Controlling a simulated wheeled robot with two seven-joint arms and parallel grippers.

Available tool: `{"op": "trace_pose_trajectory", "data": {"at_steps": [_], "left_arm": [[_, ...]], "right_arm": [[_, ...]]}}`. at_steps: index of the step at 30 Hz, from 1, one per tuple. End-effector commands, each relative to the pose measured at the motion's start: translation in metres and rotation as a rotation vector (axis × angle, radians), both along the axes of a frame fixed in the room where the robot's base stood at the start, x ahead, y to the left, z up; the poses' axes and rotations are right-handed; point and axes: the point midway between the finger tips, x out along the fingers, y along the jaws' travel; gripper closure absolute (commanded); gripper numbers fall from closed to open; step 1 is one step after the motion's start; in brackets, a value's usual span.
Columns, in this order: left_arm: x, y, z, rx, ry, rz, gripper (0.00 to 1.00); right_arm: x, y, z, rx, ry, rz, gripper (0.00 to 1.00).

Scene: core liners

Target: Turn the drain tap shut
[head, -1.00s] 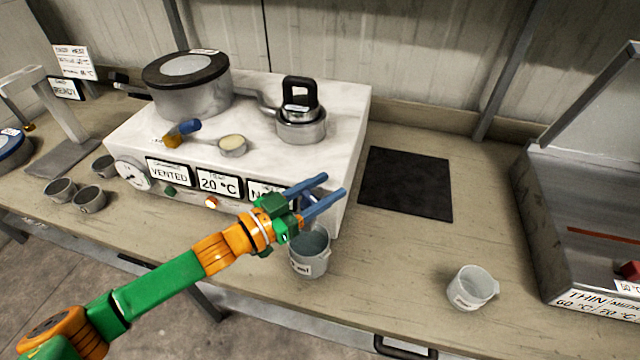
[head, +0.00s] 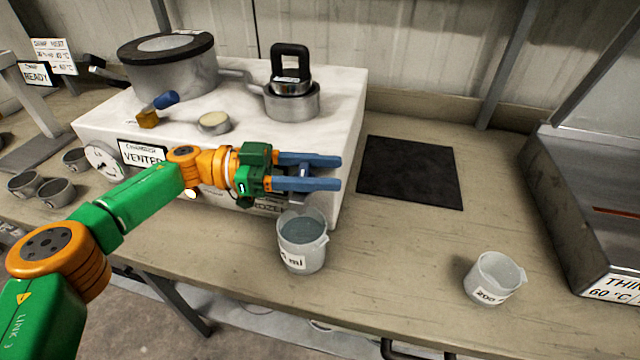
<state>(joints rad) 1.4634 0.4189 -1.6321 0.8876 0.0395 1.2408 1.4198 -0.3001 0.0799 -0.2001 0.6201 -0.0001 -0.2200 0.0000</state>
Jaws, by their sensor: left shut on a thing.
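The white machine (head: 345,100) stands on the bench, with its drain tap at the right end of the front face. My left gripper (head: 339,172) is at that tap, its two blue fingers level and pointing right, one above the other. It is shut on the tap's handle, which is mostly hidden by the fingers. A grey beaker (head: 316,256) with liquid in it and a label ending in "ml" stands on the bench just below the gripper. I cannot see whether liquid runs from the tap. My right gripper is not in view.
A lidded pot (head: 180,88) and a small pan (head: 292,104) with a black-handled weight stand on the machine. A black mat (head: 410,172) lies to the right. An empty beaker (head: 492,277) stands at the front right, near a grey open box (head: 570,215).

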Motion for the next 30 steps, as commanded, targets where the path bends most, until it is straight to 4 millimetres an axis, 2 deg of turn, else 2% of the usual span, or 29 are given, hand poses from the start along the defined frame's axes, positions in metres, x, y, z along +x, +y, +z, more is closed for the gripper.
{"op": "trace_pose_trajectory", "data": {"at_steps": [1, 6, 20, 21, 24, 30], "left_arm": [[-0.0007, -0.0008, -0.0057, 0.002, 0.001, -0.015, 1.0], [-0.0023, -0.0007, -0.0031, 0.002, 0.002, -0.049, 1.0], [-0.0031, -0.0006, -0.0017, 0.002, 0.003, -0.061, 1.0], [-0.0031, -0.0006, -0.0018, 0.002, 0.003, -0.061, 0.45], [-0.0029, -0.0005, -0.0015, 0.002, 0.003, -0.06, 0.2], [-0.0026, -0.0003, -0.0009, 0.001, 0.002, -0.059, 0.2]], "right_arm": [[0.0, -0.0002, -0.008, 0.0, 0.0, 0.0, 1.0], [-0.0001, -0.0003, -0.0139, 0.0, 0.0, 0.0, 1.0], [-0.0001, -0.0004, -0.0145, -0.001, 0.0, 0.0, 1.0], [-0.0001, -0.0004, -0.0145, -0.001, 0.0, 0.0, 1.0], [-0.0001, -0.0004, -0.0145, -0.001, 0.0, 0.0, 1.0], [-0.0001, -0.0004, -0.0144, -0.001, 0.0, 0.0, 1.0]]}}
